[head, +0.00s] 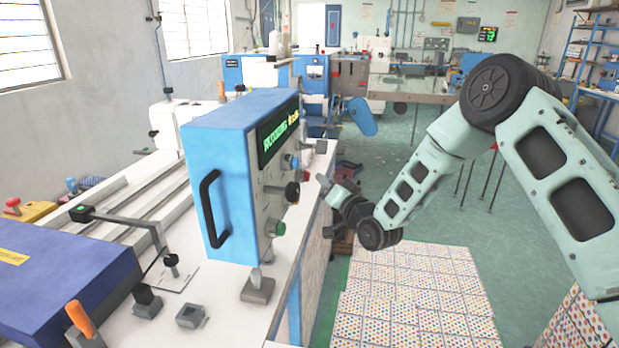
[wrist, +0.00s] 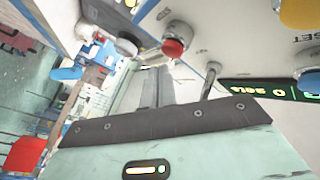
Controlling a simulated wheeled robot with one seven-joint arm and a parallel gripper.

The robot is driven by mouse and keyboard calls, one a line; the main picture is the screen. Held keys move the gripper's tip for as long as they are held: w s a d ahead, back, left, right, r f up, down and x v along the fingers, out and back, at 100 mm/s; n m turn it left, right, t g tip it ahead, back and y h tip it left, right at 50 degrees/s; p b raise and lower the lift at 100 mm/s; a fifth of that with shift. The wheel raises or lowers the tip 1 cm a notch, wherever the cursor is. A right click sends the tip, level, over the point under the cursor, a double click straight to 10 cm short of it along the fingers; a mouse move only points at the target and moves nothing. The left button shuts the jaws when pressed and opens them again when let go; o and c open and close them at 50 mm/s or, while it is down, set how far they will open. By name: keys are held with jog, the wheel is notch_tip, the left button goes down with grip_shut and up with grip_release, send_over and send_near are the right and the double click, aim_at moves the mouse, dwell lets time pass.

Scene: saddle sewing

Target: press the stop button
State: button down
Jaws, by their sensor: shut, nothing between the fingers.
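A blue control box (head: 235,160) stands on the white machine bench, its panel facing right. Its lit green display (head: 278,134) reads "RUNNING" with smaller text beside it. In the wrist view a red button (wrist: 173,47) in a pale collar sits on the panel, just beyond my fingertips. I take it for the stop button; no label on it is legible. I cannot make it out clearly in the head view. My gripper (wrist: 155,70) is shut and empty, its fingers pointing toward the panel, apparently short of the red button. In the head view my gripper (head: 323,180) is beside the panel's right side.
A green button (head: 278,228) and black knob (head: 292,191) stick out lower. Patterned boxes (head: 415,295) cover the floor below.

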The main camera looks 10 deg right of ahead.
jog(key=shift+a, duration=0.15)
jog(key=shift+w+a+b, duration=0.2)
jog(key=shift+a+b, duration=0.05)
jog(key=shift+b, duration=0.1)
jog(key=shift+w+a+b, duration=0.2)
jog(key=shift+a+b, duration=0.1)
jog(key=shift+a, duration=0.15)
dwell(0.9)
dwell(0.3)
jog(key=shift+s+d, duration=0.4)
jog(key=shift+d, duration=0.4)
jog(key=shift+d, duration=0.1)
jog(key=d, duration=0.1)
jog(key=s+d, duration=0.1)
jog(key=d, duration=0.1)
jog(key=s+d+b, duration=0.1)
jog(key=shift+d, duration=0.25)
dwell(0.5)
